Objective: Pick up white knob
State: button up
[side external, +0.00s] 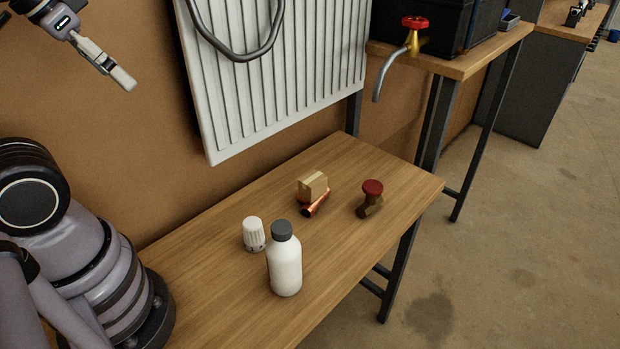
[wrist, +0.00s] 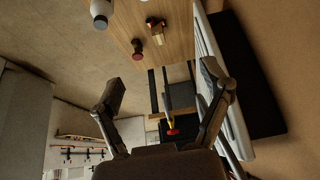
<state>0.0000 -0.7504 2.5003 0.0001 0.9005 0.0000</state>
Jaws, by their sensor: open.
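The white knob (side external: 253,235) is a small ribbed white cylinder standing upright on the wooden bench, just left of and behind a white bottle in the side view. I cannot make it out in the wrist view. My gripper (side external: 122,78) is high at the upper left of the side view, well above the bench and far from the knob. In the wrist view my gripper (wrist: 163,85) has its two fingers wide apart with nothing between them.
The white bottle (side external: 285,262) with a grey cap stands close to the knob. A small box with a copper piece (side external: 313,188) and a red-topped brass piece (side external: 371,194) are farther right. A radiator (side external: 283,75) hangs behind the bench (side external: 222,295). A red-handled tap (side external: 413,32) is beyond.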

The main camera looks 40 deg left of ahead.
jog(key=shift+f, duration=0.1)
dwell(0.3)
jog(key=m+t+y, duration=0.5)
jog(key=m+y, duration=0.4)
jog(key=m, duration=1.9)
send_over(252, 243)
jog(key=s+d, duration=0.1)
jog(key=s, duration=0.1)
notch_tip(252, 243, down, 32)
jog(key=shift+h, duration=0.3)
jog(key=f, duration=0.6)
jog(key=shift+w+d+f, duration=0.1)
jog(key=shift+w+f, duration=0.15)
jog(key=shift+f+x, duration=0.15)
jog(key=shift+x, duration=1.15)
jog(key=shift+f+x, duration=0.15)
jog(key=shift+x, duration=1.2)
jog(key=shift+s, duration=0.1)
jog(key=c, duration=1.3)
